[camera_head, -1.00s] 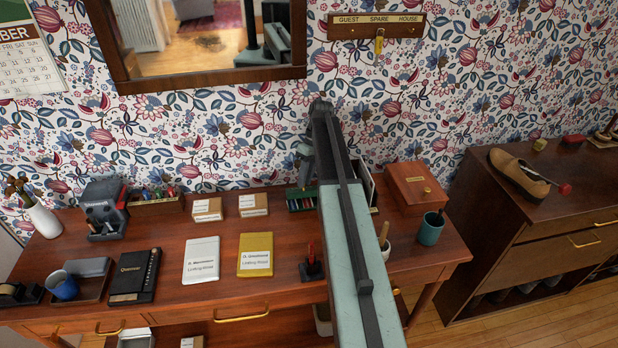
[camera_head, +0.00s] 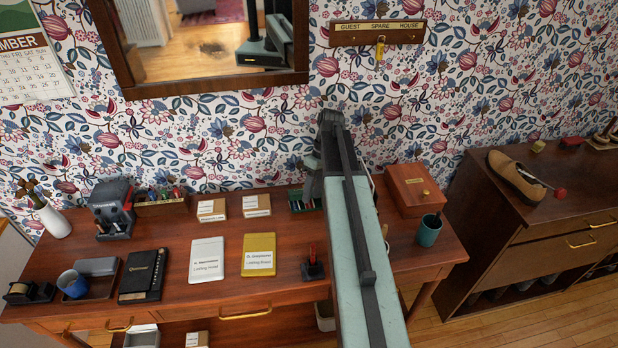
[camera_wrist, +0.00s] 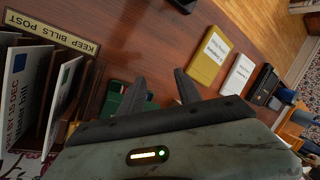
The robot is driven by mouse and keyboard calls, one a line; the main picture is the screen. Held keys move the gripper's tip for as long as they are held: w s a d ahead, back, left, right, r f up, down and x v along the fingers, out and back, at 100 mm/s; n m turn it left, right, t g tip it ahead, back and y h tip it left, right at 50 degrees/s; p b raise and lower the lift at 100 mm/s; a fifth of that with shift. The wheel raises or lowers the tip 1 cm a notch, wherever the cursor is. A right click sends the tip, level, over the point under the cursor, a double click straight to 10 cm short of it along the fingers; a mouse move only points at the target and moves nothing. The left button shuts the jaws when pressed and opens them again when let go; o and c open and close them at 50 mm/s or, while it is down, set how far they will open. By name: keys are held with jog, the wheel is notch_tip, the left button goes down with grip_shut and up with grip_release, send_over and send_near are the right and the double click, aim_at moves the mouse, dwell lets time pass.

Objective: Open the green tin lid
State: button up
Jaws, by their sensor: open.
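A green tin (camera_head: 304,204) sits at the back of the wooden desk, just left of my arm, which hides part of it. It also shows in the wrist view (camera_wrist: 115,94), close beyond my gripper and partly covered by the left finger. Whether its lid is up or down is not clear. My gripper (camera_wrist: 158,86) is open, with its two dark fingers spread and nothing seen between them. In the wrist view the left finger overlaps the tin, and the right finger is over bare desk.
A letter rack (camera_wrist: 75,95) stands left of my gripper in the wrist view. A wooden box (camera_head: 414,188) and teal cup (camera_head: 429,230) stand right of my arm. Small cartons (camera_head: 256,205) and a yellow book (camera_head: 258,255) lie to the left. Desk between is partly clear.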

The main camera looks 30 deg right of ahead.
jog(key=s, duration=0.1)
jog(key=s+a, duration=0.1)
jog(key=s, duration=0.1)
jog(key=s+a, duration=0.1)
jog(key=s, duration=0.1)
jog(key=shift+s+r, duration=0.1)
jog(key=shift+r, duration=0.15)
jog(key=shift+a, duration=0.15)
jog(key=c, duration=0.4)
jog(key=shift+w+a+f, duration=0.1)
jog(key=shift+w+a, duration=0.05)
jog(key=shift+a, duration=0.4)
jog(key=shift+w+a+f, duration=0.1)
jog(key=shift+a, duration=0.4)
grip_shut()
jog(key=w+a+f+m+t+h, duration=0.1)
jog(key=a+m+h, duration=0.2)
jog(key=a, duration=1.6)
jog(key=shift+w+a+f+m+t+h, duration=0.2)
jog(key=shift+w+m+t+h, duration=0.1)
jog(key=shift+w+m+h, duration=0.15)
